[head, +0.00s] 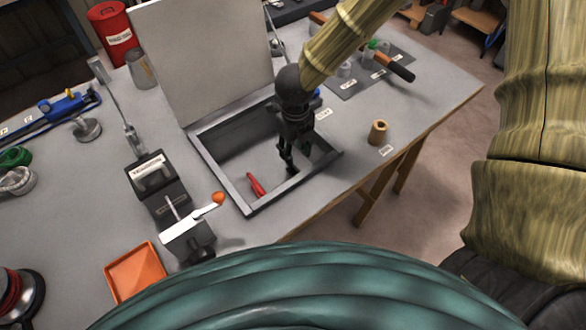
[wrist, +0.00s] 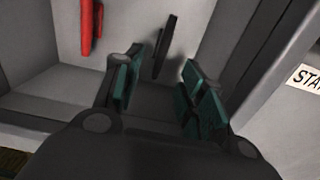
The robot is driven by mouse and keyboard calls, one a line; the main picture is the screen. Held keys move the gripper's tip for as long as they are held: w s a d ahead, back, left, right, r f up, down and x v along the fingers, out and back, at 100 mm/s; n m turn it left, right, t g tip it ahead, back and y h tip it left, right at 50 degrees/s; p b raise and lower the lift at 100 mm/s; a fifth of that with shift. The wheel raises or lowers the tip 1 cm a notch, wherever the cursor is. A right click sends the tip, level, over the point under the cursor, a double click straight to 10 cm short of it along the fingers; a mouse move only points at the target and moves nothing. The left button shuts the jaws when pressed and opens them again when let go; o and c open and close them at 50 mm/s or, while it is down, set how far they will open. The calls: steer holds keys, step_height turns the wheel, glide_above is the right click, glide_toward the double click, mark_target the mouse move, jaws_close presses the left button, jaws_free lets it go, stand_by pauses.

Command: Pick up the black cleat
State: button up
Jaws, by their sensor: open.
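The black cleat (wrist: 166,46) is a thin dark bar standing out against the grey inside of the open-topped box (head: 222,167). In the wrist view it shows just beyond and between my fingertips. My gripper (wrist: 160,88) is open, with green pads on both sides and nothing between them. In the head view my gripper (head: 288,160) reaches down into the right part of the box. There it hides most of the cleat, and I cannot make out its outline clearly. I cannot tell whether a finger touches the cleat.
A red piece (head: 256,185) lies in the box, left of my gripper; it also shows in the wrist view (wrist: 90,28). The box's raised lid (head: 200,60) stands behind. A brown spool (head: 378,132) is on the right, an orange tray (head: 135,272) at front left.

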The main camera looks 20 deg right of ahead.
mark_target(295, 167)
steer(key=shift+w+f, duration=0.15)
steer(key=shift+f, duration=2.15)
steer(key=shift+w+f, duration=0.15)
steer(key=shift+f, duration=2.15)
jaws_close()
